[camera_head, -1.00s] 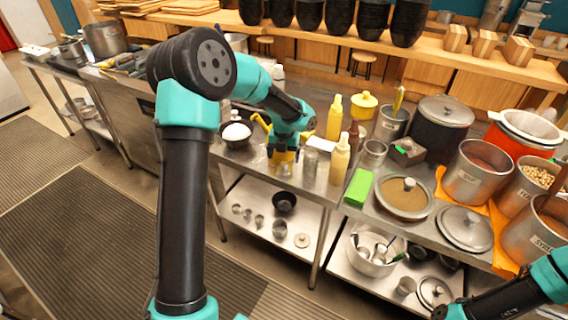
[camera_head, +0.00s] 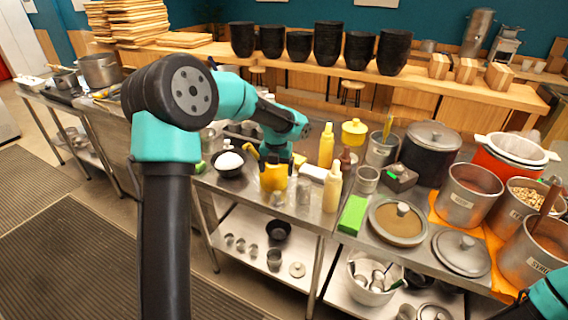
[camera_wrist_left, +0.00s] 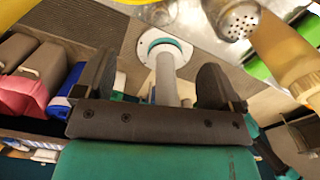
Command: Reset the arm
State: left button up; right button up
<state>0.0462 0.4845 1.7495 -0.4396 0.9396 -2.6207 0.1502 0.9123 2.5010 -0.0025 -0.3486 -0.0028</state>
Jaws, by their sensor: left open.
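My left arm, teal and black, reaches over the steel table in the head view. Its gripper (camera_head: 286,158) is just above and behind the yellow pitcher (camera_head: 273,178), which stands upright on the table. In the left wrist view the two dark fingers are spread wide with nothing between them, so the gripper (camera_wrist_left: 157,78) is open. A metal shaker (camera_wrist_left: 236,20) and a sauce bottle (camera_wrist_left: 285,48) show beyond the fingers. Of my right arm only a teal link shows at the lower right of the head view; its gripper is out of frame.
Sauce bottles (camera_head: 332,187), a green block (camera_head: 352,214), a lidded pan (camera_head: 398,222) and steel pots (camera_head: 468,192) crowd the right.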

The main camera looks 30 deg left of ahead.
pick_arm(q)
jog(key=s+d+f+n+h, duration=0.1)
jog(key=s+d+f+n, duration=0.4)
jog(key=s+f+n, duration=0.3)
jog(key=s+d+f+n+h, duration=0.1)
jog(key=s+d+f+n, duration=0.4)
jog(key=f+n, duration=0.8)
jog(key=s+d+f+n+h, duration=0.1)
jog(key=s+d+f+n, duration=0.3)
jog(key=s+f+n, duration=0.6)
jog(key=s+n, duration=0.2)
jog(key=n, duration=0.1)
jog(key=shift+d+f+t+h, duration=0.3)
jog(key=shift+d+t+h, duration=0.1)
